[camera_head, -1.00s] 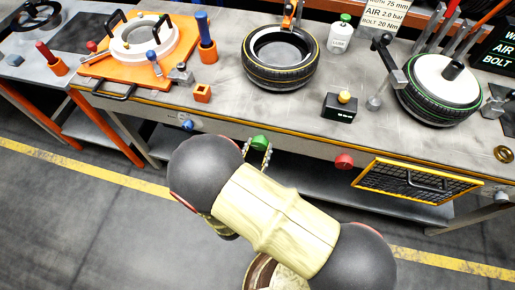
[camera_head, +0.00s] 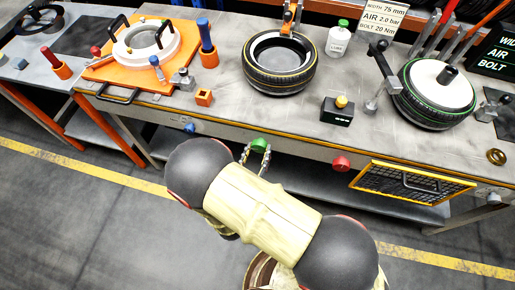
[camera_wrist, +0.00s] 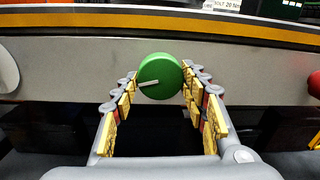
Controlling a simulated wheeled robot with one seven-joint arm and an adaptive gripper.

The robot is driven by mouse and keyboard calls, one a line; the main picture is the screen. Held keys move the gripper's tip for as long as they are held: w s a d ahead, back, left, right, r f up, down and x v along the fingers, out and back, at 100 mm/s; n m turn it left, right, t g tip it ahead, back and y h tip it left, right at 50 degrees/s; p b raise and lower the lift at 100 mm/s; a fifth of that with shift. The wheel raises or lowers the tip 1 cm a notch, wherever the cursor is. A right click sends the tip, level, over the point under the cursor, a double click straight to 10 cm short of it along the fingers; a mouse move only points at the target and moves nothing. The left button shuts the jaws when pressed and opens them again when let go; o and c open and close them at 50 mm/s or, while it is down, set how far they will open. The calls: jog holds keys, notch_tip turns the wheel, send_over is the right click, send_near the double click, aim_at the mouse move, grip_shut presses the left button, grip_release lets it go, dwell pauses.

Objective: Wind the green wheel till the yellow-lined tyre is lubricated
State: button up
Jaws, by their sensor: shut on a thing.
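The green wheel (camera_wrist: 160,78) is a round knob on the front face of the bench, with a pale pointer mark toward its lower left. My gripper (camera_wrist: 160,88) has its two padded fingers on either side of the wheel and is shut on it. In the head view the green wheel (camera_head: 259,145) shows just beyond my gripper (camera_head: 256,152).
A blue knob (camera_head: 190,129) and a red knob (camera_head: 341,163) flank the green wheel. A green-lined tyre (camera_head: 437,91) stands right, a white LUBE bottle (camera_head: 338,40) behind. A yellow-edged mesh basket (camera_head: 412,186) hangs at the front right. Floor before the bench is clear.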

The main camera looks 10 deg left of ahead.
jog(key=n+p, duration=0.4)
jog(key=n, duration=0.1)
jog(key=shift+n, duration=0.4)
dwell(0.4)
jog(key=o, duration=1.2)
jog(key=shift+c, duration=0.2)
jog(key=shift+n, duration=0.3)
jog(key=s, duration=0.7)
jog(key=shift+s+a+f, duration=0.2)
jog(key=shift+a, duration=0.2)
